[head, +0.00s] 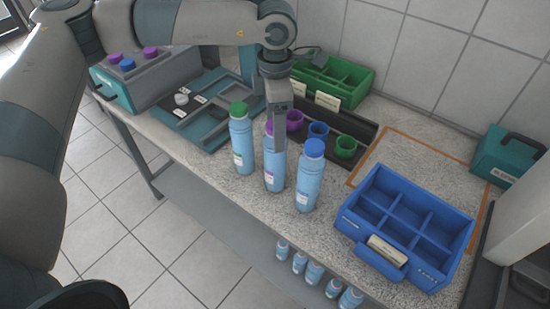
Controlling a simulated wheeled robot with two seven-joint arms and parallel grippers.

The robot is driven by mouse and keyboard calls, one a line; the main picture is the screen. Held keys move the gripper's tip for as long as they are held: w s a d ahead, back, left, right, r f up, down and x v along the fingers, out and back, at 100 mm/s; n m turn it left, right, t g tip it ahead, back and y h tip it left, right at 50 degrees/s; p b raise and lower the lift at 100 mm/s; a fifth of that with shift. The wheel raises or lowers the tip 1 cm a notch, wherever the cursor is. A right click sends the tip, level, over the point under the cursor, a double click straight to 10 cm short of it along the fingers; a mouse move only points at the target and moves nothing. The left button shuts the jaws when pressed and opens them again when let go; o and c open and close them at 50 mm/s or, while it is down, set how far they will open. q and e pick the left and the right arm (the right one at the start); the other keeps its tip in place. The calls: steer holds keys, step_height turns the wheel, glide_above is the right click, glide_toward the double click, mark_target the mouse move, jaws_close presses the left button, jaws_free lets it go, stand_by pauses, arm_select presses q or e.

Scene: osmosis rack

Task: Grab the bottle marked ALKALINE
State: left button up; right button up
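Three light-blue bottles stand upright in a row at the counter's front: a green-capped bottle (243,146), a middle bottle (274,172) and a blue-capped bottle (309,184). Their small labels are too small to read, so I cannot tell which is marked ALKALINE. My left gripper (280,147) comes down from above over the middle bottle and hides most of its cap; a bit of purple shows beside the finger. The fingers are seen edge-on, so I cannot tell whether they are apart or closed on the bottle. My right gripper is not in view.
A blue divided crate (449,216) stands to the right. Behind the bottles are a dark rack with purple, blue and green cups (318,131) and a green crate (366,86). A teal tray (207,139) lies left. Several small bottles (314,272) stand below the counter.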

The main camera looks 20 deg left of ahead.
mark_target(275, 158)
arm_select(q)
steer(key=shift+s+f+p, duration=0.15)
steer(key=shift+f+p, duration=0.4)
steer(key=shift+p, duration=0.15)
step_height(275, 158, down, 4)
steer(key=shift+r+p, duration=0.15)
steer(key=shift+p, duration=0.55)
steer(key=shift+c, duration=0.7)
steer(key=shift+r, duration=0.1)
jaws_close()
